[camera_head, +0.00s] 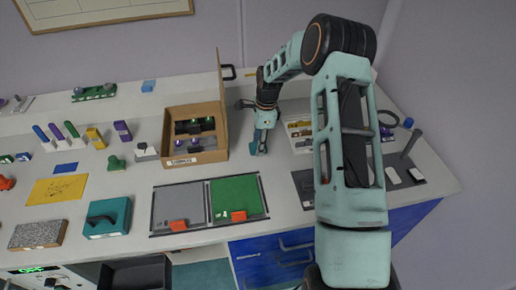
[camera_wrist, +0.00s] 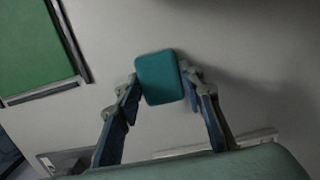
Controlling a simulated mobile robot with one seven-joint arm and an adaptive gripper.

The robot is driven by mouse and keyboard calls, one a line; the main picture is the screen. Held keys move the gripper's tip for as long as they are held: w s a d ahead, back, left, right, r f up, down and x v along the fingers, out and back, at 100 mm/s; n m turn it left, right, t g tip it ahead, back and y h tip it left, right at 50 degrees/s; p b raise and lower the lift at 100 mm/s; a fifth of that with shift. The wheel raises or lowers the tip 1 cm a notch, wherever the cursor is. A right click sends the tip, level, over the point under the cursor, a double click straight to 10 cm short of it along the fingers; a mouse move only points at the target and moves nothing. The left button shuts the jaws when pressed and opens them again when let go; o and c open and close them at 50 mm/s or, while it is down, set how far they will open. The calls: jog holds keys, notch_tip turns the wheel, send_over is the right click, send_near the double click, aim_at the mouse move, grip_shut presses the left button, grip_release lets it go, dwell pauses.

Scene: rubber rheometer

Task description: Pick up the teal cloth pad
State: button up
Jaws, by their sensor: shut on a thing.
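The teal cloth pad (camera_wrist: 160,77) is a small rounded block between the two fingertips of my gripper (camera_wrist: 158,88) in the wrist view. Both fingers touch its sides, and my gripper is shut on it. In the head view my gripper (camera_head: 260,142) points down over the bench, just right of the open cardboard box. The pad is small there and mostly hidden by the fingers. I cannot tell whether it touches the bench.
The cardboard box (camera_head: 222,100) with its raised flap stands close to the left of my gripper. The green mat (camera_head: 236,195) and grey mat (camera_head: 180,203) lie in front. A printed sheet (camera_head: 298,132) lies to the right.

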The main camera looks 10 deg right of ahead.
jog(key=shift+r, duration=0.1)
jog(key=shift+c, duration=0.2)
jog(key=shift+r, duration=0.25)
notch_tip(320, 180, up, 2)
jog(key=shift+w+r, duration=0.1)
jog(key=s+a+r+b, duration=0.3)
jog(key=s+a+r, duration=0.2)
jog(key=s+r, duration=0.5)
jog(key=s, duration=0.3)
jog(key=shift+s+b, duration=0.15)
jog(key=shift+b, duration=0.2)
